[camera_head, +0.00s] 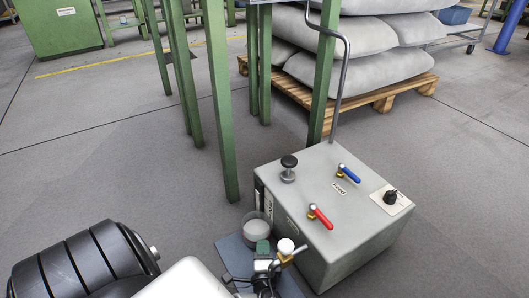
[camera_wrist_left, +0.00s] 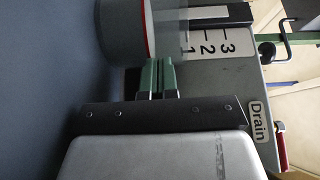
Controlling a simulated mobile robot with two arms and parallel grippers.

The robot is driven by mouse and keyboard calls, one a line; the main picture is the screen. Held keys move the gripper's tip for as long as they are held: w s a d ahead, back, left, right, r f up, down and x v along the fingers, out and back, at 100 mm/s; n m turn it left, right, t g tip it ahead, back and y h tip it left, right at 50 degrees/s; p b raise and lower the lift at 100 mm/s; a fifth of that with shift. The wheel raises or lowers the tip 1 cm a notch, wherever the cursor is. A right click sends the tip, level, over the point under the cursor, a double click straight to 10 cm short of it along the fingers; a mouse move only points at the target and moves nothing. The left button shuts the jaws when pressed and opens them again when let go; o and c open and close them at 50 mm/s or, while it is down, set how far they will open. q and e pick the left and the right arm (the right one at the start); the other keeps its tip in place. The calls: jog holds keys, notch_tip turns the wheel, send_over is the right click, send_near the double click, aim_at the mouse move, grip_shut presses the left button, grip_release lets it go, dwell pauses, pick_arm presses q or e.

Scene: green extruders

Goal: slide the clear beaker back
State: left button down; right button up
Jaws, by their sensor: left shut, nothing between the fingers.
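The clear beaker (camera_head: 257,228) stands upright on a blue-grey mat (camera_head: 232,252), close beside the grey machine box. Its lower part looks pale grey. In the left wrist view the beaker (camera_wrist_left: 121,32) is cut by the top edge and has a red line around it. My left gripper (camera_head: 263,248) is on the near side of the beaker, with its green fingers together and empty. In the left wrist view the gripper's fingertips (camera_wrist_left: 157,63) end right at the beaker's side; I cannot tell whether they touch. My right gripper is not in view.
The grey machine box (camera_head: 335,205) stands right of the mat, with red (camera_head: 320,216) and blue (camera_head: 348,173) handles. Green frame legs (camera_head: 222,120) rise behind the beaker. Open floor lies to the left.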

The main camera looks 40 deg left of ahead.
aim_at(246, 236)
pick_arm(q)
jog(key=a, duration=0.6)
jog(key=shift+s+a+r, duration=0.2)
jog(key=shift+a, duration=0.2)
jog(key=shift+w+a+f, duration=0.2)
jog(key=shift+w+a, duration=0.1)
jog(key=shift+w, duration=0.05)
jog(key=shift+d, duration=0.15)
